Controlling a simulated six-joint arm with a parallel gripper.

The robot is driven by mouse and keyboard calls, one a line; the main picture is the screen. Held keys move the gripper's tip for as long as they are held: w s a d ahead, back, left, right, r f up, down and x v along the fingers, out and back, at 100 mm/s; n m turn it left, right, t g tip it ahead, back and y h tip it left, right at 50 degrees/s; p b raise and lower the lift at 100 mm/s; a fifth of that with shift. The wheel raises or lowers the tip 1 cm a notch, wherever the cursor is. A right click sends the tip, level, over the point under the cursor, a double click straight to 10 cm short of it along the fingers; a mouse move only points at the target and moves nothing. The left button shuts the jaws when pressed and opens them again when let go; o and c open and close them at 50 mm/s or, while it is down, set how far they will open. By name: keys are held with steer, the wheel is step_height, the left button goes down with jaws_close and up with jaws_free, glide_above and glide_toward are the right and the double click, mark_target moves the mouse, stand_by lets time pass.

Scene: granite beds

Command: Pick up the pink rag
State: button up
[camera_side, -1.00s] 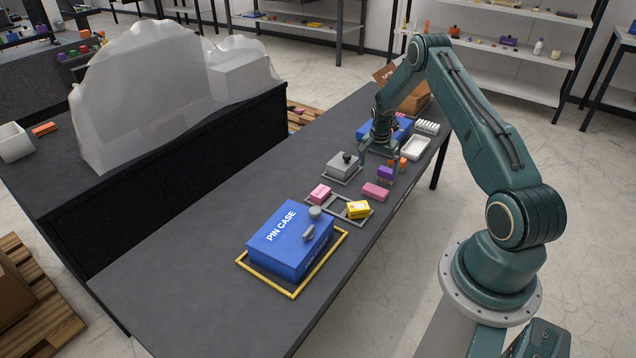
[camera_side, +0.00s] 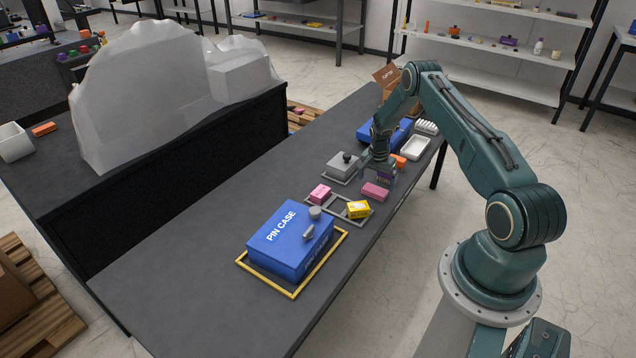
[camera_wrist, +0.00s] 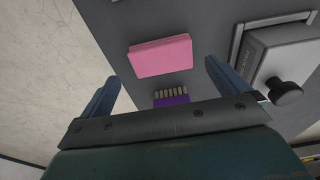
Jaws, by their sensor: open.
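The pink rag (camera_side: 375,192) is a flat folded block lying on the dark bench top, near its right edge. It also shows in the wrist view (camera_wrist: 160,56), ahead of and between my fingers. My gripper (camera_side: 379,178) is low over the bench, just beyond the rag in the side view. In the wrist view its two blue fingers (camera_wrist: 160,84) are spread apart with nothing held. A purple brush-like piece (camera_wrist: 172,97) with pale bristles sits between the fingers, partly hidden by the gripper body.
A grey lidded box with a black knob (camera_side: 343,164) stands close to the left of my gripper. A pink block (camera_side: 320,193) and yellow box (camera_side: 358,209) sit on a grey-framed tray (camera_side: 338,207). The blue pin case (camera_side: 290,240) stands nearer the camera. An orange item (camera_side: 400,162) lies behind.

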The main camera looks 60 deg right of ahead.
mark_target(375, 189)
steer(key=shift+w+d+f, duration=0.1)
steer(key=shift+d+f, duration=0.05)
steer(key=shift+f, duration=0.9)
steer(key=shift+d+f, duration=0.1)
steer(key=shift+f, duration=0.9)
steer(key=c, duration=0.9)
steer(key=shift+r, duration=0.1)
step_height(375, 189, up, 20)
